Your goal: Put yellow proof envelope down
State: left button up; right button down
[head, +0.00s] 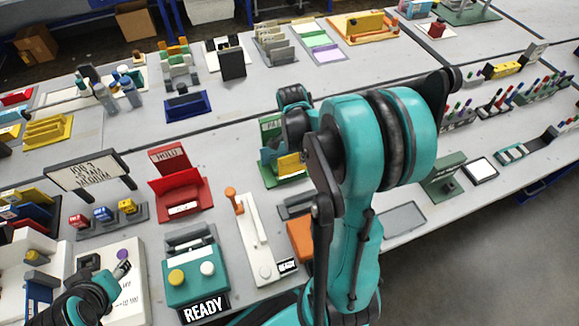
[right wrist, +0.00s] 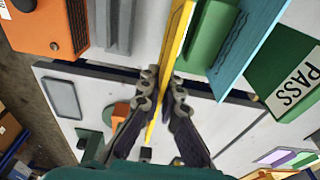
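The yellow proof envelope (right wrist: 178,35) shows edge-on in the right wrist view, between the fingers of my right gripper (right wrist: 160,88), which is shut on it. In the head view the envelope (head: 291,165) is partly hidden by my right arm, at the green PASS tray (head: 285,182). The tray's PASS label (right wrist: 292,88) and a teal panel (right wrist: 250,40) are beside the envelope in the wrist view. I cannot tell whether the envelope touches the tray floor. My left gripper (head: 88,300) is at the lower left; its fingers are unclear.
A red HOLD tray (head: 180,192) stands left of the green tray. A white lever panel (head: 252,238) and an orange box (head: 300,240) are in front. A teal READY machine (head: 192,278) is at the lower left. Pen racks (head: 520,98) stand at the right.

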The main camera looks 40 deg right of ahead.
jog(key=shift+w+a+f+b, duration=0.2)
jog(key=shift+w+f+b, duration=0.3)
jog(key=shift+w+f, duration=0.55)
jog(key=shift+w+a+f+b, duration=0.2)
jog(key=shift+w+f+b, duration=0.35)
jog(key=shift+f, duration=0.8)
jog(key=shift+w+a+f+b, duration=0.2)
jog(key=shift+w+f+b, duration=0.2)
jog(key=shift+w+f, duration=0.7)
jog(key=shift+s+f, duration=0.15)
jog(key=shift+s, duration=0.05)
jog(key=c, duration=2.2)
grip_release()
jog(key=shift+f, duration=0.15)
jog(key=o, duration=0.5)
jog(key=shift+r, duration=0.2)
